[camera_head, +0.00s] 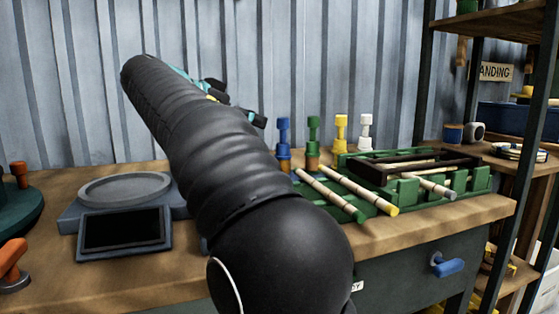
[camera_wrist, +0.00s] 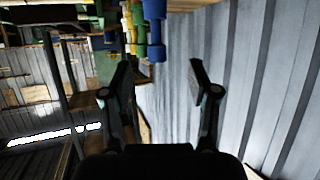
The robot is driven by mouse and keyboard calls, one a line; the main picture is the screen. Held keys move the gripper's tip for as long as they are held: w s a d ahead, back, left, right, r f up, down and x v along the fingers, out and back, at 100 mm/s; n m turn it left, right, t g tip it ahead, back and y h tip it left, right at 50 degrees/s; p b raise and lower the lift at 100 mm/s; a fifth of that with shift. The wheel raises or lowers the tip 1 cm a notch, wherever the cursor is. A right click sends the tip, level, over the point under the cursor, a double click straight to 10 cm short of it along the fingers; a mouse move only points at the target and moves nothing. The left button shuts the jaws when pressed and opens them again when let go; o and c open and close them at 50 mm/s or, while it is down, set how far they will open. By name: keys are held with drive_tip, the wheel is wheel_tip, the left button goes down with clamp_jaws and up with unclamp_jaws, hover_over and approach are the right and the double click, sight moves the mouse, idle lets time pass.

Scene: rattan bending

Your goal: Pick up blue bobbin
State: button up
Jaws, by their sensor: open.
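The blue bobbin (camera_head: 283,131) stands upright on the bench, leftmost in a row at the back of the green rack.
Green (camera_head: 313,133), yellow (camera_head: 341,128) and white (camera_head: 365,128) bobbins stand to the right of the blue one. Rattan sticks (camera_head: 362,190) lie across the green rack (camera_head: 470,182). A scale (camera_head: 125,188) is at left. A corrugated wall (camera_head: 260,45) stands close behind.

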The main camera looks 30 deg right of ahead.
sight(281, 132)
drive_tip(key=shift+s+b+x, duration=0.15)
drive_tip(key=shift+b+x, duration=0.15)
drive_tip(key=shift+x, duration=2.4)
drive_tip(key=shift+s+b+x, duration=0.1)
drive_tip(key=shift+b+x, duration=0.15)
drive_tip(key=shift+x, duration=2.45)
clamp_jaws()
